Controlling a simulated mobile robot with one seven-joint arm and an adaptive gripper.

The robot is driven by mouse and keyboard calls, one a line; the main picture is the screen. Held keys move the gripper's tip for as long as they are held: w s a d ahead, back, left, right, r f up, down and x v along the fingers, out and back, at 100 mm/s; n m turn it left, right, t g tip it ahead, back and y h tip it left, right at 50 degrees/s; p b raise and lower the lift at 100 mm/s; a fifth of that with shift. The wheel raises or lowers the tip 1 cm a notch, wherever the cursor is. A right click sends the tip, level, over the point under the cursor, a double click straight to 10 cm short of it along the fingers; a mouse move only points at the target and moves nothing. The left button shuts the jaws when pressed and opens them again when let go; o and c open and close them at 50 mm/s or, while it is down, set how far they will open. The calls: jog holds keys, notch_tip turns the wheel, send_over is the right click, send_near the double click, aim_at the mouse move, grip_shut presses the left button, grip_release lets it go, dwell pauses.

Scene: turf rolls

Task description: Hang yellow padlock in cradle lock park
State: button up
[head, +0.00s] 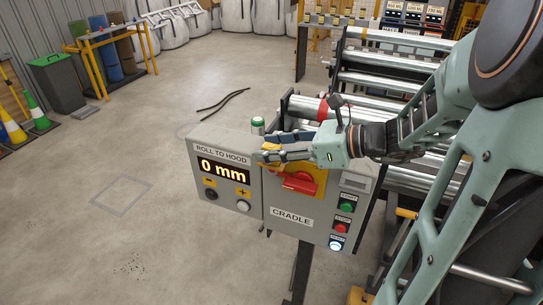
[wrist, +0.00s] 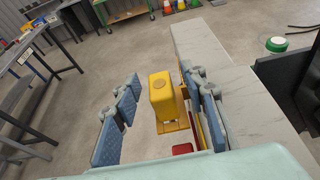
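The yellow padlock (wrist: 165,95) shows in the wrist view between the two fingers of my gripper (wrist: 158,115). There is a clear gap to the left finger and a narrower one to the right finger. The fingers are open around it. The padlock's shackle and what it hangs on are hidden. In the head view my gripper (head: 270,147) is in front of the upper part of the CRADLE panel (head: 290,216), just above the red rotary handle (head: 300,183) on its yellow plate (head: 321,181). I cannot pick out the lock park.
The ROLL TO HOOD box (head: 224,157), reading 0 mm, adjoins the panel's left side. A green-topped beacon (head: 258,124) stands above the panel. Push buttons (head: 341,228) are at the panel's right, with steel rollers (head: 395,80) behind.

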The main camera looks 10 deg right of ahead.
grip_shut()
jog(key=shift+r, duration=0.1)
